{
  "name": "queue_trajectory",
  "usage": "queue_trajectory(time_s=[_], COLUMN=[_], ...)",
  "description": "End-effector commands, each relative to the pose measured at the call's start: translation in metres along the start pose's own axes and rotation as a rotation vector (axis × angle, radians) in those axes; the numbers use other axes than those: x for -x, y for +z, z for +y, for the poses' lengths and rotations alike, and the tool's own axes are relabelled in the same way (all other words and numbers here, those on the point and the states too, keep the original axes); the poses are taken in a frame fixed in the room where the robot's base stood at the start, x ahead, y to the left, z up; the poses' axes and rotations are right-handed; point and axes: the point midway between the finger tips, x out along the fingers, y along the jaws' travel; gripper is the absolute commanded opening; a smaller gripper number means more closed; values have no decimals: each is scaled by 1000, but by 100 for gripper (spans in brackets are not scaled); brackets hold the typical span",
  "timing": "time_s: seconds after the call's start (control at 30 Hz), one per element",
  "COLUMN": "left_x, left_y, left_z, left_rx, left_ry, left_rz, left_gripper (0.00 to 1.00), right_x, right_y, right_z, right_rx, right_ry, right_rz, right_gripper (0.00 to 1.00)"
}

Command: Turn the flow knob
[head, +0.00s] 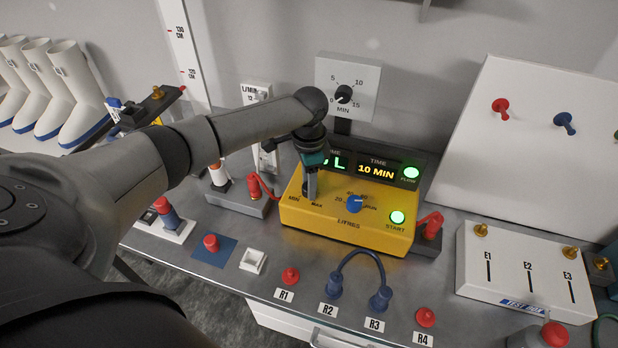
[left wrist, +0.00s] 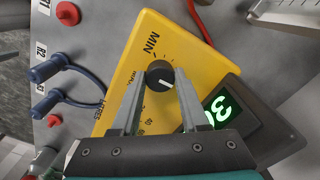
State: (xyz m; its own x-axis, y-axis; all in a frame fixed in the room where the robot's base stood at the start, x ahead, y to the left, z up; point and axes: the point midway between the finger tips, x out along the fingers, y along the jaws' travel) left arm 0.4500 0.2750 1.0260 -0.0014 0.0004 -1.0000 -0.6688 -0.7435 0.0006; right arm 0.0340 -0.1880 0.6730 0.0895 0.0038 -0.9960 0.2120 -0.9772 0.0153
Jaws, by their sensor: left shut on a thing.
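The yellow control box (head: 345,219) stands on the bench and also shows in the left wrist view (left wrist: 118,97). The flow knob (left wrist: 160,75) is black with a white pointer line and sits near the MIN mark on the box. My left gripper (head: 311,192) comes down on the box's left side, where it mostly hides the knob in the head view. In the left wrist view its fingers (left wrist: 159,86) lie on both sides of the knob, shut on it. My right gripper is out of view.
A blue knob (head: 354,204) and a lit green START button (head: 397,217) are on the same box. A dark display (head: 377,170) behind reads 10 MIN. A timer dial (head: 344,94) is on the wall. A blue looped cable (head: 360,254) and red plugs stand in front.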

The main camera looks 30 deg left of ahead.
Motion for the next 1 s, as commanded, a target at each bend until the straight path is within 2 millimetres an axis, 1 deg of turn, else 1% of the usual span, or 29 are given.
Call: queue_trajectory(time_s=[0.27,0.3,0.53,0.57,0.83,0.93,1.0], left_x=[1,1,0,0,1,9,19], left_y=[-1,-1,-1,-1,0,-1,-1], left_z=[0,0,0,0,0,-1,-1], left_rx=[-4,-4,-3,-3,-2,-2,-3], left_ry=[-1,-1,0,0,-1,-2,-2], left_rz=[2,3,2,2,1,3,4], left_gripper=[0,46,72,74,74,74,74], right_x=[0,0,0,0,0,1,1], right_y=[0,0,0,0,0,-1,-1], right_z=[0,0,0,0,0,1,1], right_rx=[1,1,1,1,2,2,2], right_ry=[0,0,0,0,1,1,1], right_rz=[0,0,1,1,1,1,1], right_gripper=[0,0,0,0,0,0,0])
